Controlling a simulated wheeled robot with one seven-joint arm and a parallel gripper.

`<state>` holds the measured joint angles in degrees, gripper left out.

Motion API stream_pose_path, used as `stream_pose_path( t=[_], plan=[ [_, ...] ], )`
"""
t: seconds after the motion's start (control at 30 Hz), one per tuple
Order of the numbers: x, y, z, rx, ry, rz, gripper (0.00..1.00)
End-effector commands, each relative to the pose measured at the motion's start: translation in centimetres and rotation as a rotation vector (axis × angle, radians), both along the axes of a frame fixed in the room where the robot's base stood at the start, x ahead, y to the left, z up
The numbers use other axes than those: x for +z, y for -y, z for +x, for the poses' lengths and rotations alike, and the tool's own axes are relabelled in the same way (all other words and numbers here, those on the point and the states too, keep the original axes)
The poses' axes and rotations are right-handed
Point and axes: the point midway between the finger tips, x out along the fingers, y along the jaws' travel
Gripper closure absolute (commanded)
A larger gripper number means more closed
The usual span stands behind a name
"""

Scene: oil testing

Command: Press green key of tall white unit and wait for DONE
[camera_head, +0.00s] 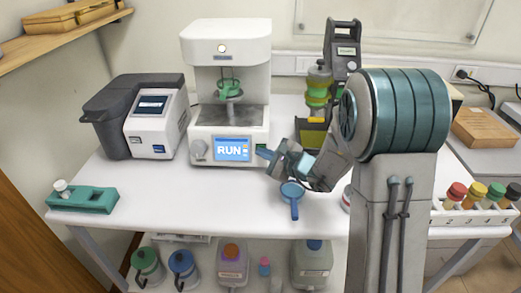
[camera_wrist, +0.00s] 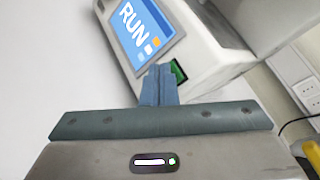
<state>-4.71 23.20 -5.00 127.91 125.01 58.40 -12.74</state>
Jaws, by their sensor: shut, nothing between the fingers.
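The tall white unit (camera_head: 227,90) stands at the back of the table, with a green part held in its open bay. Its blue screen (camera_head: 232,148) reads RUN; the screen also shows in the wrist view (camera_wrist: 141,30). The green key (camera_head: 261,149) sits right of the screen, and in the wrist view (camera_wrist: 179,71) it is partly hidden behind my fingertips. My gripper (camera_head: 262,152) is shut and empty, with its tips at the key. I cannot tell whether they touch it.
A grey-and-white device (camera_head: 155,125) stands left of the unit. A blue-handled round tool (camera_head: 293,197) lies below my gripper. A teal holder (camera_head: 84,200) is at the table's left end. A dark stand with green containers (camera_head: 318,95) is behind my arm.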

Motion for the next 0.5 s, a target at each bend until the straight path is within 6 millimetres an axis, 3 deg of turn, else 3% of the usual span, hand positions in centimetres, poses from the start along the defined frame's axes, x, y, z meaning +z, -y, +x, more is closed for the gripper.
stream_pose_path(
  t=[0.5],
  plan=[
    [0.30, -0.04, -1.15, 0.000, 0.000, 0.000, 1.00]
  ],
)
